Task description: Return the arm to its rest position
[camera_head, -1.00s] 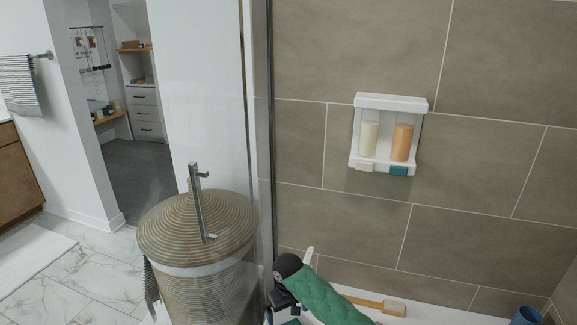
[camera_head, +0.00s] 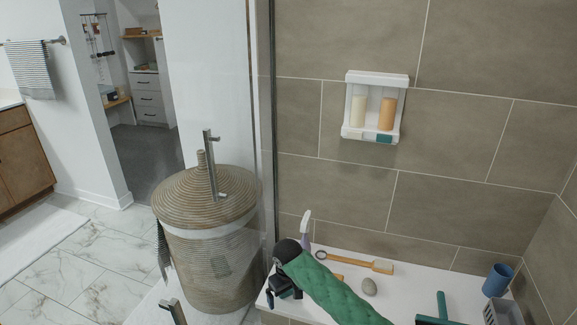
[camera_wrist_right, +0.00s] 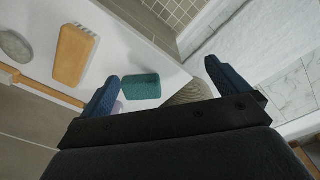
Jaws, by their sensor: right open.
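My right arm, in a green quilted sleeve (camera_head: 335,290), comes in from the lower right in the head view. Its dark right gripper (camera_head: 284,285) is over the left end of the white ledge (camera_head: 415,285). In the right wrist view the two blue fingers of the right gripper (camera_wrist_right: 166,82) are spread apart with nothing held. A teal block (camera_wrist_right: 140,87) lies on the white surface beyond the gap between them, nearer the left finger. My left gripper is not in view.
On the ledge are a wooden brush (camera_head: 370,266), a grey stone (camera_head: 369,287), a teal squeegee (camera_head: 441,308), a blue cup (camera_head: 497,280) and a spray bottle (camera_head: 306,229). A wall shelf (camera_head: 375,105) holds two bottles. A lidded wicker basket (camera_head: 207,240) stands left, behind glass.

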